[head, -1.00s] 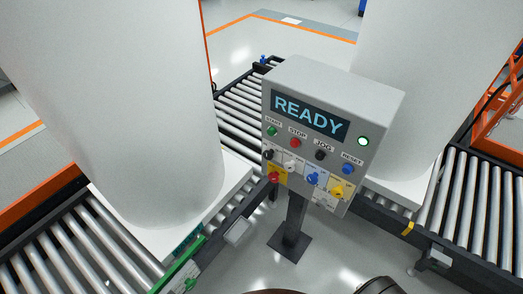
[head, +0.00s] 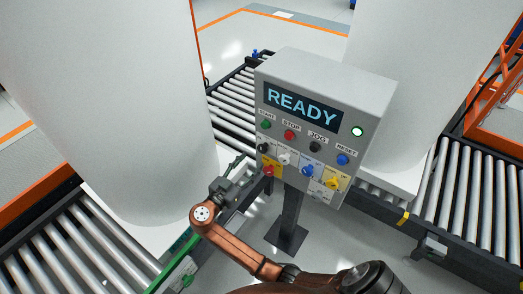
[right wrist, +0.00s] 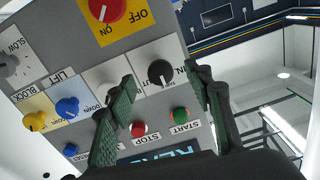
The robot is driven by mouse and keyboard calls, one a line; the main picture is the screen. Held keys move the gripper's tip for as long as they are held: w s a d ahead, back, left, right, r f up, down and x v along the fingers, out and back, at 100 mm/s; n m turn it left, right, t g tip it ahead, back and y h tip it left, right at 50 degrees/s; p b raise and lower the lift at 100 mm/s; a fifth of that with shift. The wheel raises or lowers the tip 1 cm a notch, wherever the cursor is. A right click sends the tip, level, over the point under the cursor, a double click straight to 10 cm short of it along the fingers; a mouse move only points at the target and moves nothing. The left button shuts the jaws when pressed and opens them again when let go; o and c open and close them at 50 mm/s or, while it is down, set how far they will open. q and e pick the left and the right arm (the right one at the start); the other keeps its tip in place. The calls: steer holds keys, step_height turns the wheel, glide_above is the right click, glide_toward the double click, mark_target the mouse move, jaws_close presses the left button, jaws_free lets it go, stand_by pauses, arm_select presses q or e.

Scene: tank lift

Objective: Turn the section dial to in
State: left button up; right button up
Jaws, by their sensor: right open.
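The black dial (right wrist: 160,73) on a white plate, with "IN" partly readable beside it, is likely the section dial. In the head view the black dial (head: 263,147) sits at the left of the panel's dial row. My right gripper (head: 240,170) is at the panel's left side, below that dial. In the right wrist view its open fingers (right wrist: 163,78) stand on either side of the black dial, with no contact visible. The dial's exact pointer direction is hard to read. My left gripper is not in view.
The grey control box (head: 370,95) reads READY and stands on a post. A white dial (right wrist: 104,92), partly behind a finger, a blue dial (right wrist: 67,108) and a red dial (right wrist: 108,10) are close by. Large white tanks stand on both sides over roller conveyors.

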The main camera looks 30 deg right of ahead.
mark_target(261, 151)
steer(key=shift+d+r+m, duration=0.4)
steer(key=shift+d+r, duration=0.2)
steer(key=x, duration=0.5)
steer(key=shift+d, duration=0.1)
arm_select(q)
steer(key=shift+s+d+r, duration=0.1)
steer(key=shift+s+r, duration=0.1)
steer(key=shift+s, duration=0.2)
arm_select(e)
steer(key=shift+w+d, duration=0.3)
steer(key=shift+d, duration=0.3)
steer(key=shift+c, duration=0.4)
steer(key=shift+f, duration=0.1)
steer(key=c, duration=1.1)
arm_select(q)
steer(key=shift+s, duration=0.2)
